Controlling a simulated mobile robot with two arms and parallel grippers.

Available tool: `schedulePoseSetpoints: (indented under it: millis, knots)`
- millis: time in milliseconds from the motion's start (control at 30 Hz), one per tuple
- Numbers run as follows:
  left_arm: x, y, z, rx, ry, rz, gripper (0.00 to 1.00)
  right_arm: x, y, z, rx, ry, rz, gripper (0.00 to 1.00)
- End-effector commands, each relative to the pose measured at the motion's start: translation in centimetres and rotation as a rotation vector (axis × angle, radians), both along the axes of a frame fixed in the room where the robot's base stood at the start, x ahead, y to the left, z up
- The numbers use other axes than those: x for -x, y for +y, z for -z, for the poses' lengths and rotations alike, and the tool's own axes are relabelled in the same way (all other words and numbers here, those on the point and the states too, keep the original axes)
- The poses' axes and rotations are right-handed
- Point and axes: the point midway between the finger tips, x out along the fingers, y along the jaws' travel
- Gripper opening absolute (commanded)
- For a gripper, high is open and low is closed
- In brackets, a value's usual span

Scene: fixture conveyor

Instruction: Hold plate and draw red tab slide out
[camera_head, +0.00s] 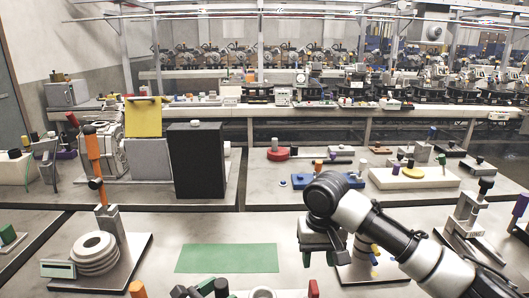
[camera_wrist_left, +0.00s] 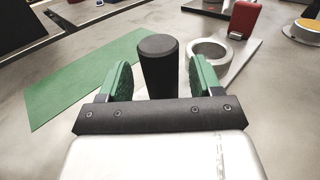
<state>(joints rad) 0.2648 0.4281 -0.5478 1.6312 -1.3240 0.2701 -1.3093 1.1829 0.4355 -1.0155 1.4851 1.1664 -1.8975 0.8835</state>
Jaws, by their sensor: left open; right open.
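A red upright tab (camera_wrist_left: 243,20) stands at the far end of a light metal plate (camera_wrist_left: 238,55), with a pale ring (camera_wrist_left: 211,53) on the plate's near end. In the head view the red tab (camera_head: 314,288) and ring (camera_head: 262,292) show at the bottom edge, cut off. A black cylindrical post (camera_wrist_left: 159,68) stands beside the ring. My left gripper (camera_wrist_left: 160,82) is open, its green fingers on either side of the post with gaps visible. My right gripper (camera_head: 320,258) is open and empty, pointing down above the table behind the red tab.
A green mat (camera_head: 227,258) lies flat left of my right gripper. A base with pegs (camera_head: 372,271) is close to my right gripper. A ringed fixture with an orange lever (camera_head: 96,253) stands at left. An orange cylinder (camera_head: 137,289) is at the bottom edge.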

Motion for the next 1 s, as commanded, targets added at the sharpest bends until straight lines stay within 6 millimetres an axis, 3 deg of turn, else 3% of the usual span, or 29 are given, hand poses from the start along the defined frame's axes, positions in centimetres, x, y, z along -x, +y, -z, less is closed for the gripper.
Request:
schedulePoseSetpoints:
  millis: [233,700,1000]
  knots:
    - [1.0,1.1,0.1,-0.001,0.001,-0.001,0.65,0.0,0.0,0.0,0.0,0.0,0.0,0.45]
    - [7.5,7.4,0.1,0.001,0.004,-0.001,0.65,0.0,0.0,0.0,0.0,0.0,0.0,0.45]
    - [8.5,8.5,0.0,0.0,0.0,0.0,0.65,0.0,0.0,0.0,0.0,0.0,0.0,0.45]
